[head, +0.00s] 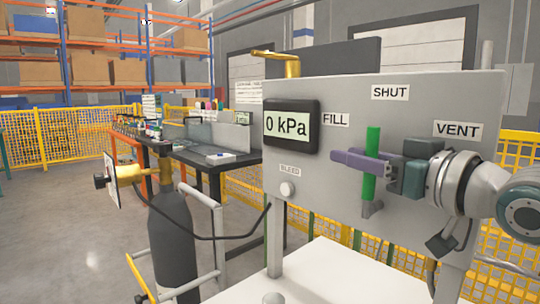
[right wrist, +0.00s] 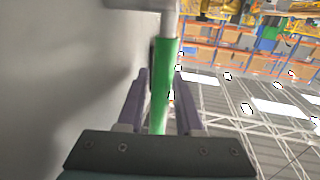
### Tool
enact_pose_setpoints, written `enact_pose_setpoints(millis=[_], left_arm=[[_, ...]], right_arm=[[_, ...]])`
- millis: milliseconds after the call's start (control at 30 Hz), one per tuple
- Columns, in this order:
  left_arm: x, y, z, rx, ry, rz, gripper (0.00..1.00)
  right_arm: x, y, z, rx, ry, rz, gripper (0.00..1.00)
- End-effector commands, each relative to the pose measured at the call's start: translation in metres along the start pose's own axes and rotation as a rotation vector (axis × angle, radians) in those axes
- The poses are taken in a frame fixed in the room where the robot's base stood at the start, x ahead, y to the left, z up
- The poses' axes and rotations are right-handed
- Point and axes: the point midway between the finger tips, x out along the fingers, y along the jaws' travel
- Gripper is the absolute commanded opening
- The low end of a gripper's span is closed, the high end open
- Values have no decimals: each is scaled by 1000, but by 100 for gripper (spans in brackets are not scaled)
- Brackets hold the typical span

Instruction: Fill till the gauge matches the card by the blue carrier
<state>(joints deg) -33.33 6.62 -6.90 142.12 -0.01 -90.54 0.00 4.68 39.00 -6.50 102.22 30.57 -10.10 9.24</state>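The gauge (head: 287,124) on the grey panel reads 0 kPa. The green valve lever (head: 372,185) stands upright below the SHUT label (head: 390,92); FILL (head: 336,119) is to its left and VENT (head: 457,130) to its right. My right gripper (head: 352,160) has its purple fingers at the lever. In the right wrist view the green lever (right wrist: 161,85) passes between the fingers; whether they press on it is unclear. My left gripper is out of view. I cannot make out the blue carrier or its card clearly among the small things on the bench.
A dark gas cylinder (head: 171,235) with a brass valve stands left of the panel, joined by a black hose. A BLEED button (head: 287,189) sits below the gauge. A dark bench (head: 240,159) with small items and yellow fencing (head: 60,139) stand behind.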

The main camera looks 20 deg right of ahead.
Motion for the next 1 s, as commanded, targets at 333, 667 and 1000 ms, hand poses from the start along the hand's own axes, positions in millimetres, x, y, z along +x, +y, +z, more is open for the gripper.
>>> enact_pose_setpoints(millis=[333, 667, 1000], left_arm=[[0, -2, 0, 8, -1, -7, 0], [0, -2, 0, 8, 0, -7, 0], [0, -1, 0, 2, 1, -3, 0]], right_arm=[[4, 0, 0, 0, -1, 0, 35], [3, 0, 0, 0, -1, 0, 0], [3, 0, 0, 0, 0, 0, 0]])
